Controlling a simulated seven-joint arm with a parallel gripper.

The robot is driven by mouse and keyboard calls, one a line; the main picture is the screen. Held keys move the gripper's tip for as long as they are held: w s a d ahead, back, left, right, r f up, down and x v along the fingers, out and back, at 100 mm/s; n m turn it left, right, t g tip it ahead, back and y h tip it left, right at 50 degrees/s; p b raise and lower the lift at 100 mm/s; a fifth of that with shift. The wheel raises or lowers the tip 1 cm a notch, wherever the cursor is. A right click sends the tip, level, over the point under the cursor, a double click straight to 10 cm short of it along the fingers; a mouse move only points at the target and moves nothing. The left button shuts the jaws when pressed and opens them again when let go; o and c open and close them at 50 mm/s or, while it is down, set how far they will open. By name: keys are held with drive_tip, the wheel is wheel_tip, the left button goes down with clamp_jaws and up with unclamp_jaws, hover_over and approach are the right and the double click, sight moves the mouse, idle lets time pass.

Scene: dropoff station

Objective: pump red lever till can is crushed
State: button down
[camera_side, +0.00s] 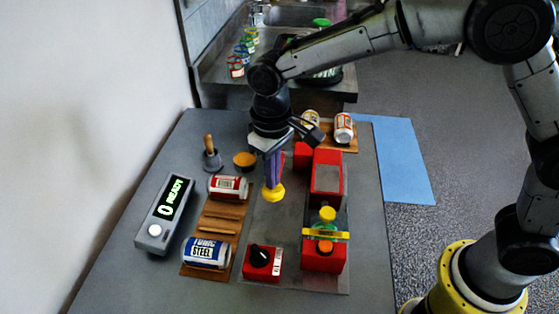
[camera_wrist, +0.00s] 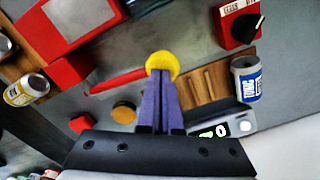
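My gripper (camera_side: 273,182) points down with its purple fingers close together; it also shows in the wrist view (camera_wrist: 163,82). A round yellow knob (camera_wrist: 163,64) sits right at the fingertips and is wider than them. A red lever (camera_wrist: 118,82) runs from the red press to this knob. In the side view the knob (camera_side: 273,193) is below the fingers, and the fingers cover most of the lever. The red press (camera_side: 328,172) stands to the right, with yellow and orange parts at its front. I cannot make out a can inside it.
A grey display (camera_side: 165,215) reads "0 READY". A wooden rack (camera_side: 217,226) holds a red can (camera_side: 228,187) and a blue can (camera_side: 206,253). A red box with a black dial (camera_side: 262,262) is near the front. Two cans stand on a board (camera_side: 330,146) behind.

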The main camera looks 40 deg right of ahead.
sight(273, 193)
drive_tip(key=shift+s+f, duration=0.1)
drive_tip(key=shift+f, duration=1.6)
drive_tip(key=shift+f, duration=0.95)
drive_tip(key=shift+w+d+r, duration=0.1)
drive_tip(key=shift+w+r, duration=0.05)
drive_tip(key=shift+r, duration=1.15)
drive_tip(key=shift+w+d+r, duration=0.1)
drive_tip(key=shift+r, duration=1.2)
drive_tip(key=shift+w+d+r, duration=0.1)
drive_tip(key=shift+w+r, duration=0.05)
drive_tip(key=shift+r, duration=1.15)
